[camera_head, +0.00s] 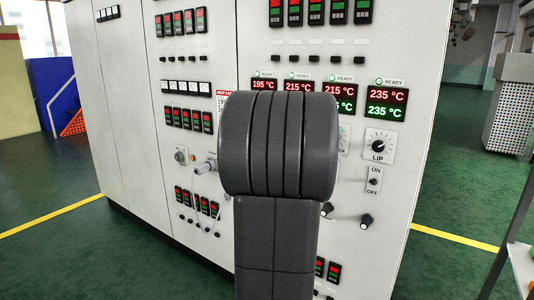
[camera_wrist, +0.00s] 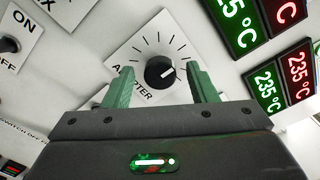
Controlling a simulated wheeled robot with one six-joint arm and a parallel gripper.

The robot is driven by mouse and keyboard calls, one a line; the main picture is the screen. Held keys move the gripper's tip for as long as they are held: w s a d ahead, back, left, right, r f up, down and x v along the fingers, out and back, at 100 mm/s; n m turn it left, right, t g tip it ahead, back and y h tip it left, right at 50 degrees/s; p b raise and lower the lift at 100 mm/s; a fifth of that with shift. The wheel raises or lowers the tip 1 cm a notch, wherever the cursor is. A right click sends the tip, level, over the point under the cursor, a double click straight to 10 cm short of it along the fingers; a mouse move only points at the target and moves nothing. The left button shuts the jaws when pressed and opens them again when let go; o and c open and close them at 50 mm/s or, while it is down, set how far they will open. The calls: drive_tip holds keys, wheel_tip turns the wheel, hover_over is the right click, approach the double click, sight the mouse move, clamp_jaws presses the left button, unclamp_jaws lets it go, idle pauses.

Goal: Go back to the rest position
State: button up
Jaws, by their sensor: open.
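My gripper (camera_wrist: 161,70) shows in the wrist view with its two green fingers spread apart and nothing held between them. A black round knob (camera_wrist: 160,71) on a white dial plate marked "ADAPTER" appears between the fingertips, with a visible gap on each side. I cannot tell how far the fingertips are from the panel. In the head view my own dark arm stands in front of the control cabinet (camera_head: 125,110) and hides the gripper and most of the adapter dial.
Temperature displays (camera_head: 387,103) read 235 °C, with "READY" labels above. The LIP knob (camera_head: 378,143) and an ON/OFF switch (camera_head: 374,181) sit right of my arm. A perforated white unit (camera_head: 510,118) stands at the right.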

drive_tip(key=shift+w+d, duration=0.15)
drive_tip(key=shift+w, duration=0.1)
drive_tip(key=shift+s, duration=0.1)
drive_tip(key=p+v, duration=0.1)
drive_tip(key=v, duration=1.2)
drive_tip(key=w+d+n+p, duration=0.7)
drive_tip(key=w+n+p, duration=0.3)
drive_tip(key=n, duration=1.1)
drive_tip(key=shift+w, duration=0.5)
